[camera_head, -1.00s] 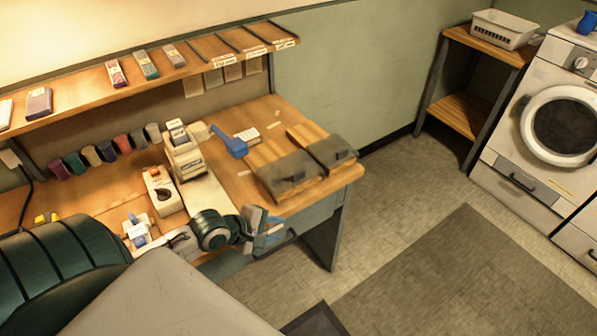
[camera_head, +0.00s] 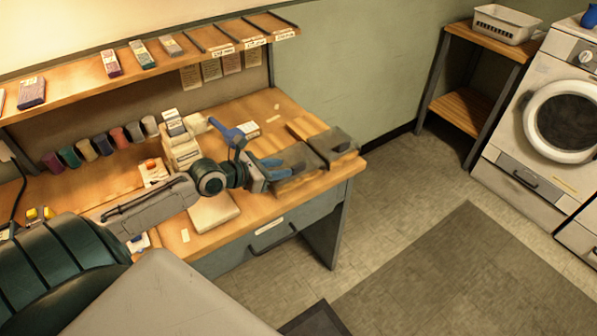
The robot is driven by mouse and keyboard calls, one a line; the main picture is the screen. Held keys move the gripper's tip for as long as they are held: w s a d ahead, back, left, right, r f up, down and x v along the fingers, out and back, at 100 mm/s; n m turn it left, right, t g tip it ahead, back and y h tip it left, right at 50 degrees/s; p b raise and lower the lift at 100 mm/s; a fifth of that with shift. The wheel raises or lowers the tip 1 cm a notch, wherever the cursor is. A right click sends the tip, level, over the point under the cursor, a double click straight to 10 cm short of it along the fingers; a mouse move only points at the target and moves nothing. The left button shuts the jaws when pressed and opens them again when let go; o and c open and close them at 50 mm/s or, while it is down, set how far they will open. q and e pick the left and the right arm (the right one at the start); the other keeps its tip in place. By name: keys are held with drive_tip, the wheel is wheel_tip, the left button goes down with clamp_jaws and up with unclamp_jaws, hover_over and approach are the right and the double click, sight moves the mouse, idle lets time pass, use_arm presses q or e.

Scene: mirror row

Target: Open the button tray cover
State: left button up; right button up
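Two wooden trays with dark grey covers over their front parts sit side by side at the right end of the workbench. The left tray's cover (camera_head: 308,155) is partly hidden by my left gripper (camera_head: 281,168). The right tray's cover (camera_head: 335,142) is in clear view and lies down. My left gripper is at the left tray's front left part, with its blue fingers apart and nothing seen between them. Whether the fingers touch the cover I cannot tell. Which tray holds buttons is not visible. My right gripper is not in view.
A blue handled item (camera_head: 226,131) stands close behind my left wrist, beside a white device (camera_head: 180,145). A pale pad (camera_head: 214,212) lies below my forearm. A row of coloured cups (camera_head: 102,145) and a shelf (camera_head: 150,68) are behind. The floor right of the bench is clear.

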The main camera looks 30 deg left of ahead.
sight(295, 166)
use_arm(q)
drive_tip(key=shift+b+x, duration=0.55)
drive_tip(key=shift+x, duration=3.05)
clamp_jaws()
